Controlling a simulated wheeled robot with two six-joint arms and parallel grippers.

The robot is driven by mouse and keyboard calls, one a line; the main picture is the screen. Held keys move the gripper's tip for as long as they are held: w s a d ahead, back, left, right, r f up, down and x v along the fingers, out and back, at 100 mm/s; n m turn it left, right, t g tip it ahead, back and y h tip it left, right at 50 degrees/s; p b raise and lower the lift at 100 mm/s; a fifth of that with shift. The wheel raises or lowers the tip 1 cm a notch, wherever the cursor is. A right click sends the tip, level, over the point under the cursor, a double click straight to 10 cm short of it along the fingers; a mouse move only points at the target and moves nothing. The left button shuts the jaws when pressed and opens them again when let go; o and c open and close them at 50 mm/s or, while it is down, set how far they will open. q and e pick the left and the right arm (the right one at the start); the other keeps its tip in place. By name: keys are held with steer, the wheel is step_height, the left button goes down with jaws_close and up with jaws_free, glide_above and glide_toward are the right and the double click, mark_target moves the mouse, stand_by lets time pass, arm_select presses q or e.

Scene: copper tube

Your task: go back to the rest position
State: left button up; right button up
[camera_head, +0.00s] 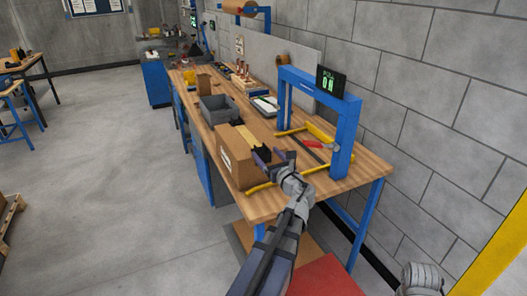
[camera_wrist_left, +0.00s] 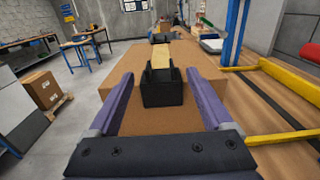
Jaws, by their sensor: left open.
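My left gripper (camera_head: 272,160) is open over the near end of a cardboard box (camera_head: 232,170) on the wooden workbench. In the left wrist view its two purple fingers (camera_wrist_left: 160,76) stand apart on either side of a black block-like object (camera_wrist_left: 162,94) on the box top. I cannot tell whether they touch it. A yellowish strip (camera_wrist_left: 165,62) lies on the box just beyond the black object. The box's near top (camera_wrist_left: 150,125) shows below it. My right gripper is not in view; only a grey part of my right arm shows at the lower right.
A blue frame (camera_head: 346,135) with a display rises from the bench right of my gripper. Yellow bars and a red-handled tool (camera_head: 312,145) lie under it. A grey bin (camera_head: 218,110) stands beyond the box. A block wall borders the bench's right; open floor (camera_head: 110,170) lies left.

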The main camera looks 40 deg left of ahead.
arm_select(q)
steer(key=shift+d, duration=0.15)
steer(key=s+d+f+n+g+h+p, duration=0.1)
steer(key=s+d+f+n+h, duration=0.2)
steer(key=d, duration=0.4)
steer(key=s+d+f+n+g+h+p, duration=0.1)
steer(key=d+f+n+g+h, duration=0.1)
steer(key=d+f+n, duration=0.4)
steer(key=s+d+f+n+g+h+p, duration=0.1)
steer(key=s+d+f+n+h, duration=0.2)
steer(key=d, duration=0.5)
steer(key=s+d+f+n+g+h, duration=0.1)
steer(key=s+d+n+h, duration=0.1)
steer(key=d, duration=0.4)
steer(key=s+d+f+n+g+h+p, duration=0.1)
steer(key=s+d+f+n+g+h, duration=0.1)
steer(key=s+d, duration=0.3)
steer(key=s+d+f+n+g+h, duration=0.1)
steer(key=s+d+f+n+h, duration=0.1)
steer(key=d, duration=0.7)
steer(key=shift+s+d+f+n+h, duration=0.25)
steer(key=shift+s+n+h, duration=0.15)
steer(key=shift+s+n, duration=0.5)
